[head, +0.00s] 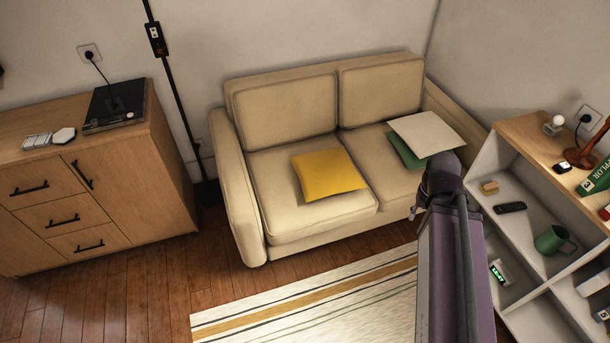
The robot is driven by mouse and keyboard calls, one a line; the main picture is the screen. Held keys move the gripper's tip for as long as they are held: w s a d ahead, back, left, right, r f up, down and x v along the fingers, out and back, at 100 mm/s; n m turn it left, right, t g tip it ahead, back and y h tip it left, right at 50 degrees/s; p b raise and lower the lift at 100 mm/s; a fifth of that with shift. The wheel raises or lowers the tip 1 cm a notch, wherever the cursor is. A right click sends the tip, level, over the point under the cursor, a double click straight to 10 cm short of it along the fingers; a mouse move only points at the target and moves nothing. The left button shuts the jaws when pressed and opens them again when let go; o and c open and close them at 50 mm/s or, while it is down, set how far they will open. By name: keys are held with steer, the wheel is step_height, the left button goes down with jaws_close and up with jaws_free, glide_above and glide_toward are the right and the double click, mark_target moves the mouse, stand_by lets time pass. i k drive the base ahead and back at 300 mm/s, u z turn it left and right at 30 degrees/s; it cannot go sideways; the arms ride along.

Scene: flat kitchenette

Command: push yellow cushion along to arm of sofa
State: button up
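The yellow cushion (327,174) lies flat on the left seat of the beige sofa (277,224), to the right of that seat's middle. The sofa's left arm (237,195) is apart from it, with bare seat between. My arm reaches in from the lower right, in front of the sofa's right end. My gripper's fingers cannot be made out, and it appears apart from the yellow cushion.
A white shelf unit (482,166) with a wooden top stands close on the right, holding a green mug (553,239) and a black remote (510,207). A wooden cabinet (150,190) stands left. A striped rug (300,305) lies on the open floor in front.

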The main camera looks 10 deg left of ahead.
mark_target(327, 173)
steer(key=u, duration=0.65)
steer(key=k, duration=0.95)
steer(key=z, duration=0.1)
steer(key=i, duration=0.8)
